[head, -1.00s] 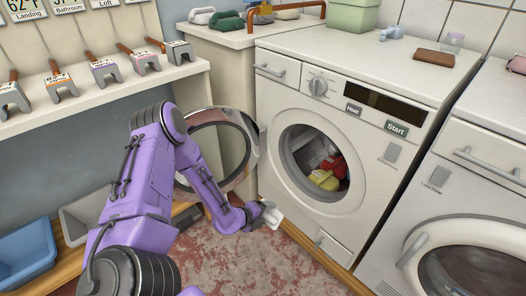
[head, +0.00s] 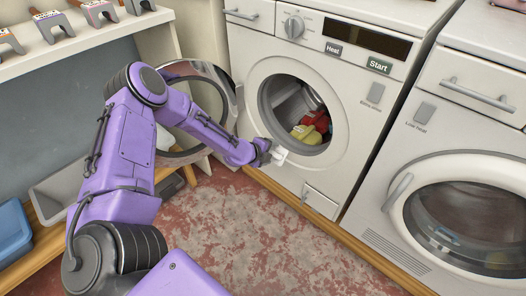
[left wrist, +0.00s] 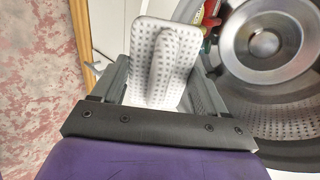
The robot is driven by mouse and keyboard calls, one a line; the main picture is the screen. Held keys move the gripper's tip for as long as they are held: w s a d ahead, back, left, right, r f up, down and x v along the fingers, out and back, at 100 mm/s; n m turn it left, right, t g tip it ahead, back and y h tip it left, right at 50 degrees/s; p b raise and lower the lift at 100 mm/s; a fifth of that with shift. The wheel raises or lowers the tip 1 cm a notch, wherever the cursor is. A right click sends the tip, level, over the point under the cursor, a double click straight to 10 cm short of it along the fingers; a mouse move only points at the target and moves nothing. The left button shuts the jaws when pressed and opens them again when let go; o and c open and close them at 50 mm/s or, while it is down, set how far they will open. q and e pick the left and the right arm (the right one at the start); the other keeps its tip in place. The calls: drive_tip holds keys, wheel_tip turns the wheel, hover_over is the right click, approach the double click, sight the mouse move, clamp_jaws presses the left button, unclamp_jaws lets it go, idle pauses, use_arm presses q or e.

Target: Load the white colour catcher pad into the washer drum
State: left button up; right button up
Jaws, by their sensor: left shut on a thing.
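The white colour catcher pad (head: 281,157) is held by my left gripper (head: 268,152), in front of the washer's lower left rim in the head view. In the left wrist view the pad (left wrist: 178,82), white with grey dots and folded or raised along its middle, sits between the fingers of my left gripper (left wrist: 160,76). The washer drum (head: 291,104) is open and holds red and yellow laundry (head: 313,127). The drum's perforated metal interior (left wrist: 285,62) shows at the right of the wrist view. My right gripper is not seen.
The washer's round door (head: 226,94) is swung open to the left, behind my left arm. A second machine with a closed round door (head: 470,212) stands at right. Bins (head: 12,232) sit at lower left. The reddish floor in front is clear.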

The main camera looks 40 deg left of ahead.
use_arm(q)
drive_tip(key=w+b, duration=0.2)
drive_tip(key=w, duration=0.2)
drive_tip(key=w+b, duration=0.2)
drive_tip(key=w, duration=0.2)
drive_tip(key=w+d+b, duration=0.1)
drive_tip(key=w+b, duration=0.2)
drive_tip(key=w, duration=0.1)
drive_tip(key=shift+f, duration=0.25)
drive_tip(key=w+b, duration=0.9)
drive_tip(key=shift+w+d+f+b, duration=0.1)
drive_tip(key=shift+d+b, duration=0.25)
drive_tip(key=shift+w+r+b, duration=0.25)
drive_tip(key=shift+w+b, duration=0.45)
drive_tip(key=shift+r, duration=0.1)
drive_tip(key=o, duration=1.1)
drive_tip(key=shift+c, duration=0.2)
